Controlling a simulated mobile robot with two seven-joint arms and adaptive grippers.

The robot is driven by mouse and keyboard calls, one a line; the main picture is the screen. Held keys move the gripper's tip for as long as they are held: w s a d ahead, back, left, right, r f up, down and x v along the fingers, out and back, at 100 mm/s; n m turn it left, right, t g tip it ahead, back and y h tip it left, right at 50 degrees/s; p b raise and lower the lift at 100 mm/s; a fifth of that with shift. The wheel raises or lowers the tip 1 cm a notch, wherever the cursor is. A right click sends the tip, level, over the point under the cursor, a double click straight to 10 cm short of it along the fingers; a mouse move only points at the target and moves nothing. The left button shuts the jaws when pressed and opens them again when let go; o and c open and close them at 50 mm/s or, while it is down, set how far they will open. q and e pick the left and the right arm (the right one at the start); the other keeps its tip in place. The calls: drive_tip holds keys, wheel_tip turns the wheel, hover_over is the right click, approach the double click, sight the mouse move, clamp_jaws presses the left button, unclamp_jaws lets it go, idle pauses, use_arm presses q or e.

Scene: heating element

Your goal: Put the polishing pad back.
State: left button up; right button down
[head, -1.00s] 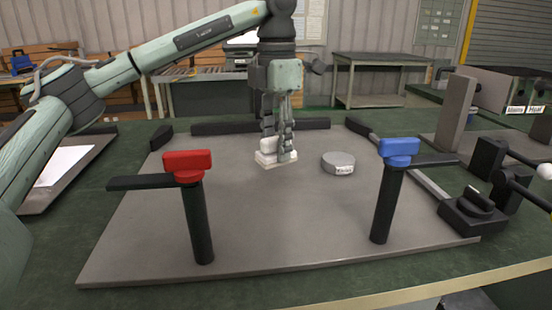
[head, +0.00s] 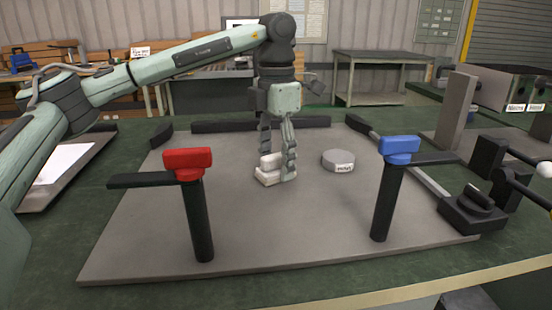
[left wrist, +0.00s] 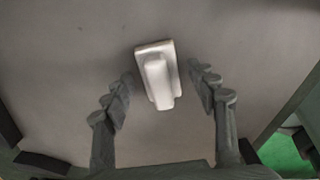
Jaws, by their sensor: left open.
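The polishing pad, a white block with a raised white grip on top (head: 268,177), is on the grey plate (head: 300,225), left of the plate's middle line. My left gripper (head: 278,166) points straight down over it with its fingers spread. One finger is on each side of the pad, and the right finger covers part of it in the head view. In the left wrist view the pad (left wrist: 157,80) lies between the two open fingers (left wrist: 161,85), with visible gaps on both sides. My right gripper is not in view.
A grey labelled disc (head: 339,160) lies on the plate right of the pad. A red-topped clamp (head: 200,215) and a blue-topped clamp (head: 386,205) stand at the front. Dark bars (head: 262,127) edge the back. The plate's front middle is clear.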

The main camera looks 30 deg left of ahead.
sight(277, 155)
use_arm(q)
drive_tip(key=shift+r, duration=0.1)
drive_tip(key=shift+r, duration=0.3)
wheel_tip(277, 155, up, 8)
drive_tip(key=shift+w+r, duration=0.1)
drive_tip(key=shift+r, duration=0.1)
wheel_tip(277, 155, up, 3)
drive_tip(key=shift+r+p, duration=0.1)
drive_tip(key=shift+p, duration=0.5)
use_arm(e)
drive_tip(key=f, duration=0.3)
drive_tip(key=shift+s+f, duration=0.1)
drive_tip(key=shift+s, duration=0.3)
